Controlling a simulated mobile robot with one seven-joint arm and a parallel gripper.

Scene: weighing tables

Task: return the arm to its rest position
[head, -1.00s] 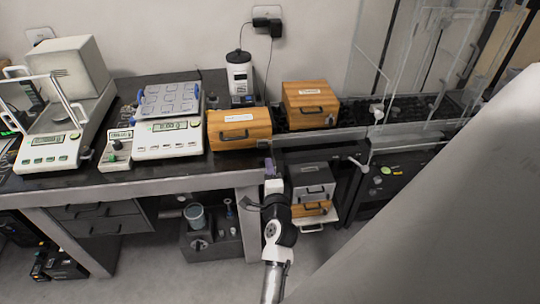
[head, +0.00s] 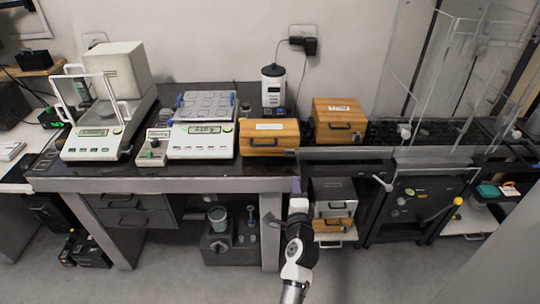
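My gripper (head: 297,187) is at the far end of my white and black arm, in the lower middle of the head view. It is in front of the table's front edge, below the level of the tabletop, left of a small stack of grey and wooden boxes (head: 334,205). A small purple part shows at its end. The fingers are too small to tell whether they are open or shut. I see nothing clearly held.
A clear-walled enclosure (head: 460,70) stands at right. Grey floor (head: 185,285) is free in front.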

